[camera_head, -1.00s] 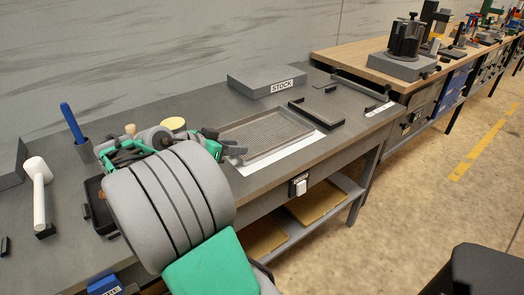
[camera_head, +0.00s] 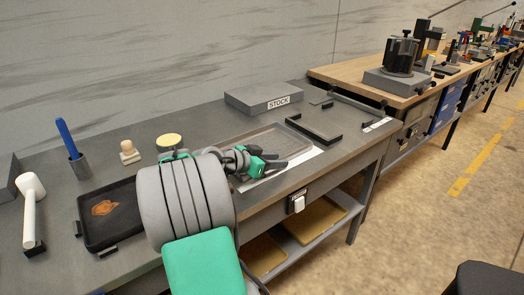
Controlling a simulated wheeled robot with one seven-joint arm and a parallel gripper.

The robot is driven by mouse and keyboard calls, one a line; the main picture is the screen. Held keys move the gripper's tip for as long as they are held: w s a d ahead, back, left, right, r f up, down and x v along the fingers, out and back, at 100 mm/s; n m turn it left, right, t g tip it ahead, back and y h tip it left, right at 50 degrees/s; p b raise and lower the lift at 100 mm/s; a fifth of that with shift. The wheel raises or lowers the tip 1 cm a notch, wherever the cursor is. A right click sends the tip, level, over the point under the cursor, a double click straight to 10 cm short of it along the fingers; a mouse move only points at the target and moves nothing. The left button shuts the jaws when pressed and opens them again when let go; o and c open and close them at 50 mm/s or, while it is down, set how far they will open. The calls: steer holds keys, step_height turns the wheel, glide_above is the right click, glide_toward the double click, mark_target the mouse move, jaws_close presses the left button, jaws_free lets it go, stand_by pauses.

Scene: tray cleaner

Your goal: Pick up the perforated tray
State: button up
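The perforated tray (camera_head: 272,139) is a flat grey tray with a fine mesh floor and a raised rim. My arm and gripper hide the tray's left and near parts. I cannot tell whether the fingers touch the rim or how far apart they are.
A black bracket (camera_head: 317,135) stands at the tray's right end. A grey STOCK block (camera_head: 258,96) is behind. To the left are a dark tray with a brown patch (camera_head: 118,232), a blue-handled tool (camera_head: 67,139), a stamp (camera_head: 129,152) and a white mallet (camera_head: 30,210).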

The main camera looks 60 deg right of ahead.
jaws_close()
steer(key=shift+r, duration=0.1)
stand_by(1.3)
